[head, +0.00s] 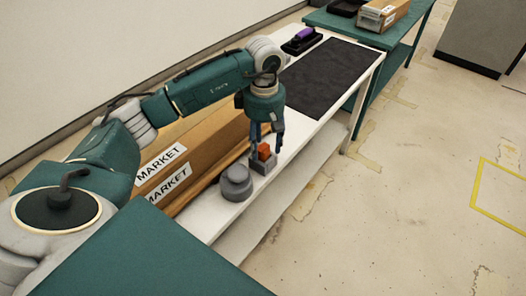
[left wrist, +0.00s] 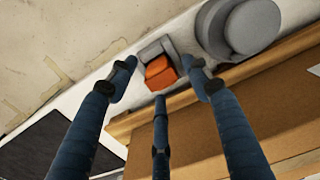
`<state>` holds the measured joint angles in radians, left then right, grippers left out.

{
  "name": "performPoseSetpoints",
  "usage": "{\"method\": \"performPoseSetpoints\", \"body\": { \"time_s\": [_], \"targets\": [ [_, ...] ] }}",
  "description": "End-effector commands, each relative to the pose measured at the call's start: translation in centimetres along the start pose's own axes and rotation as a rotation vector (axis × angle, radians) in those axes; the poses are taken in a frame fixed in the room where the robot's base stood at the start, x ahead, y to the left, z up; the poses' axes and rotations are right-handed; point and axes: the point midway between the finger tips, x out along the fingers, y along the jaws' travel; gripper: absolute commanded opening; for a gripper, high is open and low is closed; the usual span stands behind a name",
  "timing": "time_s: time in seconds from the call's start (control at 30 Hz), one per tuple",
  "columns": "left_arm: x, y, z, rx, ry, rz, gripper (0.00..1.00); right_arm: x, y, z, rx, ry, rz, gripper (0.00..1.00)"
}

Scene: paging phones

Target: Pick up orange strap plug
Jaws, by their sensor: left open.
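The orange strap plug (head: 264,150) sits in a small grey block-like holder (head: 263,164) on the white table, near its front edge. In the left wrist view the orange plug (left wrist: 160,72) lies between the spread fingers, with the grey holder (left wrist: 157,48) behind it. My left gripper (head: 266,143) is open and points down over the plug, its fingers around the upper part with visible gaps. It also shows in the left wrist view (left wrist: 160,75), with nothing held. Whether a finger touches the plug cannot be told. My right gripper is not in view.
A round grey stepped object (head: 236,182) stands close beside the holder. Brown boxes labelled MARKET (head: 190,160) line the table's back side. A dark mat (head: 335,75) and a purple item on a black base (head: 303,36) lie farther along the table.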

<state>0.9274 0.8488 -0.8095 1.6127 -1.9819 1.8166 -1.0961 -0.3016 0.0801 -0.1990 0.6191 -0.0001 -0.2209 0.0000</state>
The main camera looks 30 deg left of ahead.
Motion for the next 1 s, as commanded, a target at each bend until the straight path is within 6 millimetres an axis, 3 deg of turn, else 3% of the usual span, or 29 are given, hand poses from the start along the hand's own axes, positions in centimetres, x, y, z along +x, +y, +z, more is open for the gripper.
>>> {"method": "performPoseSetpoints", "body": {
  "time_s": [0.2,0.43,0.47,0.7,1.0],
  "targets": [
    [2.4,0.0,0.0,0.0,-0.002,-0.001,0.49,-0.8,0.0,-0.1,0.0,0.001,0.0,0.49],
    [2.7,0.1,0.0,0.001,-0.001,0.001,0.49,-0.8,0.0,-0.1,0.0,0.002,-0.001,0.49],
    [2.6,0.1,0.0,0.001,-0.001,0.001,0.47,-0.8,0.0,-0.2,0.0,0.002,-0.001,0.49],
    [2.6,0.1,0.0,0.001,-0.002,0.0,0.0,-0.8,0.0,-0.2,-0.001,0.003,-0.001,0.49],
    [2.5,0.1,0.1,0.002,-0.003,0.0,0.0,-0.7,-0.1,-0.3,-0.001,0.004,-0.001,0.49]
  ]
}}
